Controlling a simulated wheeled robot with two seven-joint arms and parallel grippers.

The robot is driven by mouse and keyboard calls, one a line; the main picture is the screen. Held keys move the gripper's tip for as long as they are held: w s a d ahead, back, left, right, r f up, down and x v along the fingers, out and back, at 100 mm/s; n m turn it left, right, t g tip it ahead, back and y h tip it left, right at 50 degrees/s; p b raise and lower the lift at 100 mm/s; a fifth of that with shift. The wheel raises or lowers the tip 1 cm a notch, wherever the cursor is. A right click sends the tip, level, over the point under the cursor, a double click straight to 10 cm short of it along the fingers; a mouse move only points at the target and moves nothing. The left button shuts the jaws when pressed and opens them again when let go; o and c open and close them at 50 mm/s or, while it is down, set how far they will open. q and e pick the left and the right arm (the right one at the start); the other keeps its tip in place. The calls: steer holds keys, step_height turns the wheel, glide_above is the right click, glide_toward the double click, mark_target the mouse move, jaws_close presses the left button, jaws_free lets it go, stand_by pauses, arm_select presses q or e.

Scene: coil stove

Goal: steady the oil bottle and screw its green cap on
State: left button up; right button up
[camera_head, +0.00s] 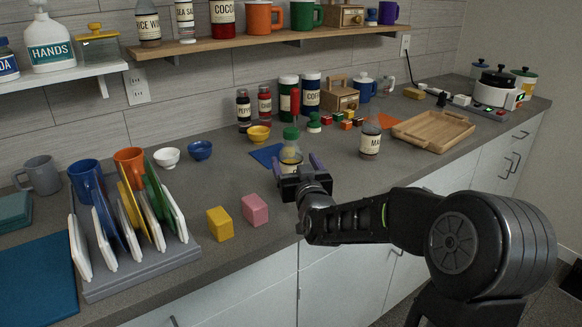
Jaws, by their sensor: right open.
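The oil bottle (290,157), clear with a pale label and yellowish contents, stands upright on the counter near its front edge. A green cap (291,133) shows at its top; I cannot tell whether it is threaded on or how tight it sits. My right gripper (299,166) is open, low at the near side of the bottle, its purple-tipped fingers pointing toward it. The gripper hides the bottle's lower part, and I cannot tell whether the fingers touch it. My left gripper is not in view.
A blue cloth (267,155) lies left of the bottle. A labelled jar (370,139) stands right. Yellow (219,224) and pink (255,210) blocks sit front left.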

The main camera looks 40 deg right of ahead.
mark_target(294, 158)
steer(key=x, duration=0.3)
steer(key=shift+w+d, duration=0.1)
steer(key=shift+w, duration=0.1)
steer(key=shift+c, duration=0.4)
jaws_close()
stand_by(0.6)
steer(key=shift+r, duration=0.1)
step_height(294, 158, up, 10)
steer(key=shift+f+p, duration=0.1)
steer(key=shift+p, duration=0.55)
